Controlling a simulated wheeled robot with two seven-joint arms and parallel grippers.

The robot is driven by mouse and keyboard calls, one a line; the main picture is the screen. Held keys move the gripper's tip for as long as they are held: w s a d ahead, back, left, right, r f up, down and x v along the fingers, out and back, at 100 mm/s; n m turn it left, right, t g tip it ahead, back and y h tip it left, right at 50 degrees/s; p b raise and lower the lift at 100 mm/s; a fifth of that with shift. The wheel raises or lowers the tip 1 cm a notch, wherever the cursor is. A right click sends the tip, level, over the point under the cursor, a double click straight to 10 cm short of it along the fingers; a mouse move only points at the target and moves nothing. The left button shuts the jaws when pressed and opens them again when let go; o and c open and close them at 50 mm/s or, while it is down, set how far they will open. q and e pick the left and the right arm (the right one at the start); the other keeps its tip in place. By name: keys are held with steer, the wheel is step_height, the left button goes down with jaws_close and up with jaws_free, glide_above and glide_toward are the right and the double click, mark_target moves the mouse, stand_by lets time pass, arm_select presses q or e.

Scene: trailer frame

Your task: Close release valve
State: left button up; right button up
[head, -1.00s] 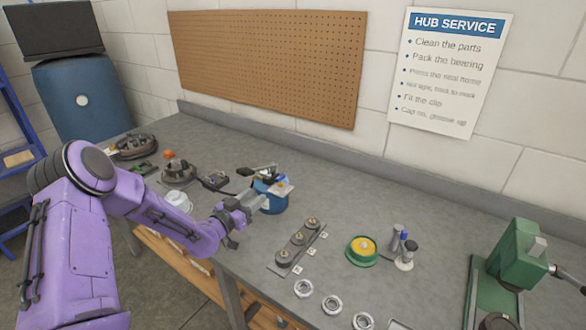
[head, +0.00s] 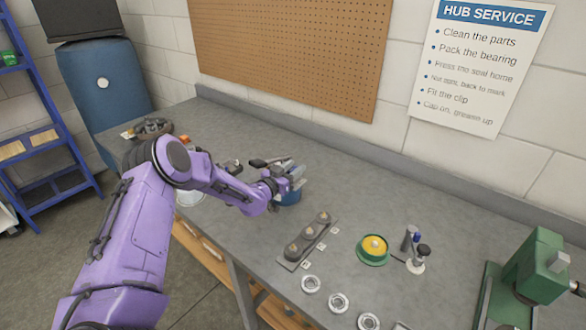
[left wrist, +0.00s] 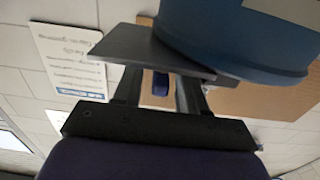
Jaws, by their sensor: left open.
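A blue canister (head: 290,198) stands on the bench, with dark and grey fittings on its top. My left gripper (head: 292,178) is at the top of this canister and covers much of the fittings. It is open. In the left wrist view the canister's blue side (left wrist: 235,40) fills the upper right, close to the fingers (left wrist: 160,88). A small dark blue piece (left wrist: 160,84) shows between the fingers; I cannot tell whether it is the release valve or whether the fingers touch it. No release valve can be made out clearly. My right gripper is not in view.
A grey bar with several round parts (head: 308,240) lies just right of the canister. A green and yellow round part (head: 374,249), small bottles (head: 414,252) and metal rings (head: 338,302) are farther right. A green press (head: 540,265) stands at the right. The bench behind is clear.

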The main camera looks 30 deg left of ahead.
arm_select(q)
steer(key=shift+s, duration=0.1)
jaws_close()
